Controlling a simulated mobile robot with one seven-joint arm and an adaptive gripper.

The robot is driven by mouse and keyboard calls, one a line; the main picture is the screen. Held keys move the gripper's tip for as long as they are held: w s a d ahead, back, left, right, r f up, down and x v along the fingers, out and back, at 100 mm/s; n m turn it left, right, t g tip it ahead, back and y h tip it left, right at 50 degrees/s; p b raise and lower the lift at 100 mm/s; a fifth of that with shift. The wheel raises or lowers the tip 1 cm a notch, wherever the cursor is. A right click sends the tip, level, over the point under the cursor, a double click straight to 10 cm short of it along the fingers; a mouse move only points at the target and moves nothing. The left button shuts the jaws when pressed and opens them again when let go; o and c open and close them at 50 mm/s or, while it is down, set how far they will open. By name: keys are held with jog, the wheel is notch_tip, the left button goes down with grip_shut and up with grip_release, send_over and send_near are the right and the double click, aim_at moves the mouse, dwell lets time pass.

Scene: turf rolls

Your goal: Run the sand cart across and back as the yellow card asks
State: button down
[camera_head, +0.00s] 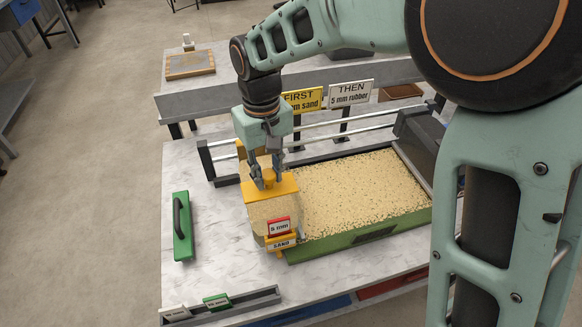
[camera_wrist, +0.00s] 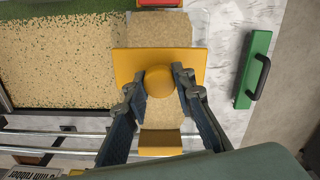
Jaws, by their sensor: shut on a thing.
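The sand cart (camera_head: 258,214) is a clear hopper of tan sand with a yellow top plate, a red-framed "5 mm" tag (camera_head: 279,227) and a SAND label. It stands at the left end of the turf tray (camera_head: 340,242). My gripper (camera_head: 268,185) is shut on the cart's round yellow knob (camera_wrist: 158,81), with a finger on each side. Sand covers most of the turf (camera_wrist: 50,60), with green showing through in specks and along an edge. The yellow card (camera_head: 304,99) reads "FIRST … mm sand"; its number is hidden behind my arm.
A white card (camera_head: 351,93) reads "THEN 5 mm rubber". Rails (camera_head: 330,128) run behind the tray. A dark hopper-like box (camera_head: 419,145) stands at the right end, partly hidden by my arm. A green handled block (camera_head: 183,228) lies left; a tag rack (camera_head: 226,305) is at front.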

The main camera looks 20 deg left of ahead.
jog(key=shift+s+a+r, duration=0.1)
jog(key=shift+s+a, duration=0.4)
jog(key=shift+a, duration=0.25)
jog(key=shift+s+a+f, duration=0.1)
jog(key=shift+s+a, duration=0.35)
jog(key=shift+a, duration=0.3)
jog(key=shift+s+a+r, duration=0.1)
jog(key=shift+s+a, duration=0.4)
jog(key=shift+a, duration=0.25)
jog(key=shift+a, duration=0.1)
jog(key=c, duration=1.6)
grip_release()
jog(key=shift+s+a, duration=0.1)
notch_tip(320, 180, up, 12)
jog(key=shift+f, duration=0.1)
